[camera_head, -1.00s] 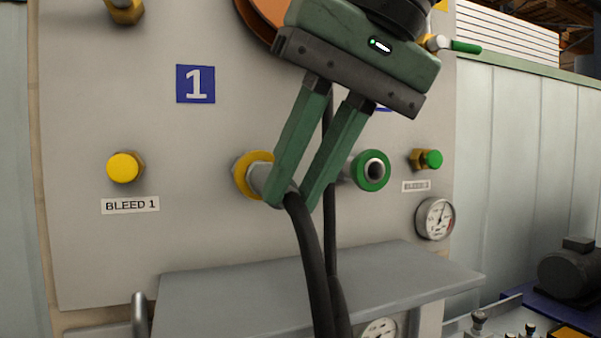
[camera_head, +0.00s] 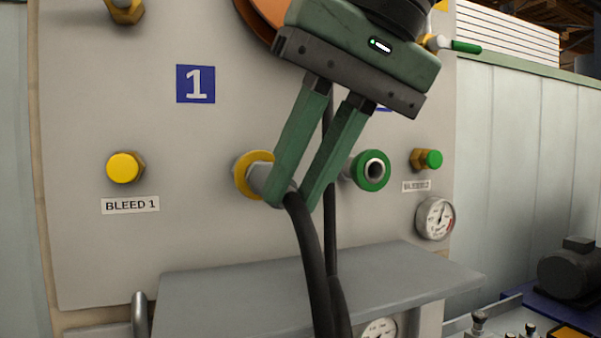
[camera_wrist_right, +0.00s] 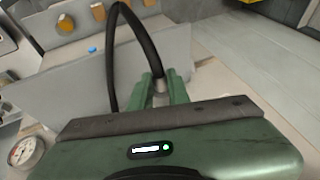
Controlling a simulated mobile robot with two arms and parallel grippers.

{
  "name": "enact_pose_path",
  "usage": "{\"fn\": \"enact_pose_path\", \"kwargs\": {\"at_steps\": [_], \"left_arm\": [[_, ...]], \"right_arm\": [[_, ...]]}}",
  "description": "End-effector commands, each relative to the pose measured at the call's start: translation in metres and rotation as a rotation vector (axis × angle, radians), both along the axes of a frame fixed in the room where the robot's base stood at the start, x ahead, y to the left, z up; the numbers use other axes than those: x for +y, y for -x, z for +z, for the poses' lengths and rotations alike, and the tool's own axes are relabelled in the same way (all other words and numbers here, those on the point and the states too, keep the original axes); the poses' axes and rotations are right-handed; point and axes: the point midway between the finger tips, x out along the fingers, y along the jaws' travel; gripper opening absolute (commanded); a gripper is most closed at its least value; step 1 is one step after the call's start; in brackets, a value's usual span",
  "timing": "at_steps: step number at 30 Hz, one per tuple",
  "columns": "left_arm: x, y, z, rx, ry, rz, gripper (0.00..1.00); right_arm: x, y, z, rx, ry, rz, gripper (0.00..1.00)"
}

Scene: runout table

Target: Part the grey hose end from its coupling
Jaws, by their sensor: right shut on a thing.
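The grey hose end (camera_head: 260,178) sits at the yellow-ringed coupling (camera_head: 243,183) on the panel, below the blue "1" sign. A black hose (camera_head: 311,245) hangs down from it. My right gripper (camera_head: 291,197) is shut on the hose end, its two green fingers coming from above. In the right wrist view the fingers (camera_wrist_right: 163,92) close around the grey end, with the black hose (camera_wrist_right: 148,45) arching away from it. The fingers hide part of the hose end. I cannot tell whether the end is fully seated. My left gripper is not in view.
A green-ringed coupling (camera_head: 371,170) with an open bore is just right of my fingers. A yellow bleed knob (camera_head: 124,167) is at the left and a green one (camera_head: 431,159) at the right. A gauge (camera_head: 435,219) and a grey shelf (camera_head: 220,300) are below.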

Motion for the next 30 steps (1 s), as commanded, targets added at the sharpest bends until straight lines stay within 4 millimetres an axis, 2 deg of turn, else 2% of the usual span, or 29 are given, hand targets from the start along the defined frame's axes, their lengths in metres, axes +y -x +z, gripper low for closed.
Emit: {"fn": "enact_pose_path", "kwargs": {"at_steps": [5,30], "left_arm": [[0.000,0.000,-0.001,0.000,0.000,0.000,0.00],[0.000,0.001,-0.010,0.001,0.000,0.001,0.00]], "right_arm": [[-0.001,0.003,-0.001,0.001,0.001,0.001,0.00],[-0.014,0.044,-0.004,0.001,0.000,0.003,0.00]]}}
